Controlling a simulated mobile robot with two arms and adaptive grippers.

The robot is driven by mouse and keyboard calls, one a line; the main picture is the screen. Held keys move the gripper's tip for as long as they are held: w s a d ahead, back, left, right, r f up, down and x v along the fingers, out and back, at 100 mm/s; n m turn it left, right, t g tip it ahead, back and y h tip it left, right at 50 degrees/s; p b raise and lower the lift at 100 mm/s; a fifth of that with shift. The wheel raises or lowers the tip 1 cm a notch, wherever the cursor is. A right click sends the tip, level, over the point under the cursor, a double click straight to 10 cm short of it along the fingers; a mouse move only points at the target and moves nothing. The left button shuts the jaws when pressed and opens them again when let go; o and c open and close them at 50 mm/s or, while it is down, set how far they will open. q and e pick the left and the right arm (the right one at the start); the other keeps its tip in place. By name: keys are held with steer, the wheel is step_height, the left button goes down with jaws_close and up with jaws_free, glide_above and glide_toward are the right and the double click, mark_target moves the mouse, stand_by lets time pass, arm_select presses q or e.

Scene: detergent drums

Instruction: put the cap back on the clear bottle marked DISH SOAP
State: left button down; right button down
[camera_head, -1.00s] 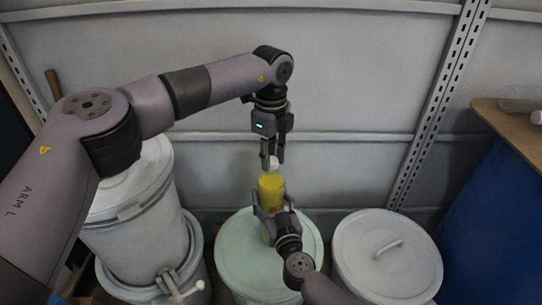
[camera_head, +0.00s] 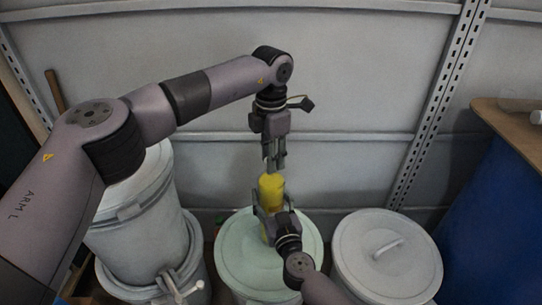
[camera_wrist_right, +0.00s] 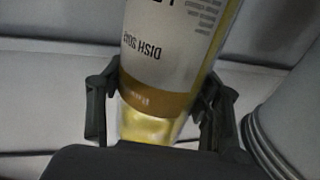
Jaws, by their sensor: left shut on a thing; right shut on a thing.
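The clear bottle with yellow contents (camera_head: 271,187) stands upright above the pale green drum lid. My right gripper (camera_head: 268,203) is shut around its sides. In the right wrist view the bottle (camera_wrist_right: 165,50) shows its DISH SOAP label upside down between the two fingers (camera_wrist_right: 155,108). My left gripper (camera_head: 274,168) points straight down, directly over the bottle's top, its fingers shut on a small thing. The cap is hidden by these fingers now; whether it touches the bottle's neck cannot be told.
The pale green lid (camera_head: 240,262) lies below the bottle. A white lidded drum (camera_head: 388,260) stands to its right, stacked white drums (camera_head: 135,215) to its left. A blue drum (camera_head: 490,205) with a brown board (camera_head: 512,118) is at far right. A grey wall (camera_head: 350,90) stands behind.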

arm_select(q)
steer(key=m, duration=1.5)
steer(key=shift+m, duration=0.3)
steer(key=c, duration=1.2)
jaws_free()
step_height(320, 180, up, 12)
